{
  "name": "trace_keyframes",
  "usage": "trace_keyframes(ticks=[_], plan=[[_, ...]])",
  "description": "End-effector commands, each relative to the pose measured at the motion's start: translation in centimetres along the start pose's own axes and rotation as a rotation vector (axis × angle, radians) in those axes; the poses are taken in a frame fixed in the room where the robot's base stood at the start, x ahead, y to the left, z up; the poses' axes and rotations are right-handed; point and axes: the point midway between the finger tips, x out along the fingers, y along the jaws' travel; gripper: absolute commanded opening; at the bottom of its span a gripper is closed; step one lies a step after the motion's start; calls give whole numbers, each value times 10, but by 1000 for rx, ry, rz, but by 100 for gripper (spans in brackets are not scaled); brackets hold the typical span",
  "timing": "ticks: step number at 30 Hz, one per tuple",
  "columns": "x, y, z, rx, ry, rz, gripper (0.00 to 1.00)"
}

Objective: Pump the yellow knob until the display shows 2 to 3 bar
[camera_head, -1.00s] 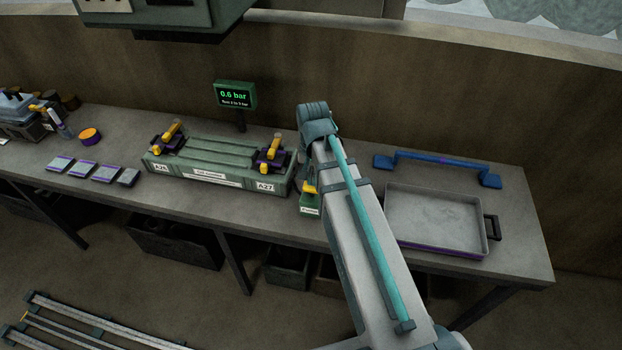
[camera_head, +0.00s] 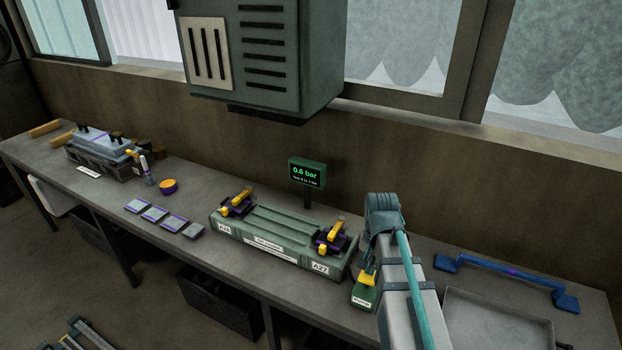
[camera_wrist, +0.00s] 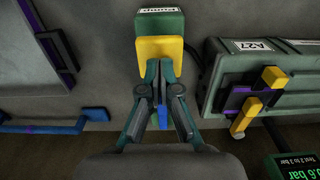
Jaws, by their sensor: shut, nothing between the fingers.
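The yellow knob (camera_head: 367,279) sits on a small green pump block (camera_head: 364,297) at the right end of the green test bench. In the wrist view, the yellow knob (camera_wrist: 160,49) and the labelled pump block (camera_wrist: 160,18) are straight ahead of my gripper (camera_wrist: 158,66). My gripper's fingers are shut and empty, with their tips overlapping the knob's near edge. I cannot tell whether they touch it. In the head view my arm hides most of the gripper. The green display (camera_head: 307,173) behind the bench reads 0.6 bar.
The test bench (camera_head: 285,232) with yellow-handled clamps stands left of the pump. A blue handle bar (camera_head: 510,268) and a grey tray (camera_head: 490,315) are to the right. Several small plates and an orange-topped round part (camera_head: 168,187) lie left. A green cabinet (camera_head: 262,60) hangs above.

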Motion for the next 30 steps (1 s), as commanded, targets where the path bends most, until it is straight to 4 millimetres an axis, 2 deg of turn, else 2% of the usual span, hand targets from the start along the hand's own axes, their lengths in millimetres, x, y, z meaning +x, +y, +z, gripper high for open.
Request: trace_keyframes(ticks=[8,30], plan=[[6,0,0,0,0,0,0],[40,0,0,0,0,0,0]])
